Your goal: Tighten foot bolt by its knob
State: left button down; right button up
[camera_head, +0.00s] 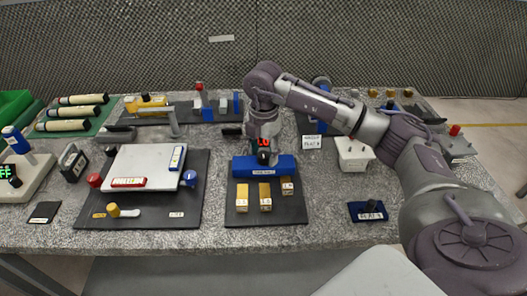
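No part is readably marked as the foot bolt, so I cannot tell which it is. My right gripper (264,136) points down over a blue block (244,168) with a white label. A small device with a red display and a dark lower part (264,156) sits at the fingertips; I cannot tell whether the fingers grip it. Other knobs in view are a yellow knob (113,210) on a lever at the front left, a red knob (94,180) beside a grey plate, and a black knob (370,205) on a small blue base. My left gripper is not in view.
Small labelled tan blocks (265,197) lie on the dark mat (290,213) before the blue block. A grey plate (145,162) stands on a dark mat at left. Bare tabletop (325,225) shows at front right. A foam wall (130,50) closes the back.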

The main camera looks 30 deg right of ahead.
aim_at(264, 154)
jog(key=shift+r, duration=0.1)
notch_tip(264, 154, up, 12)
dwell(0.5)
jog(key=shift+f, duration=0.2)
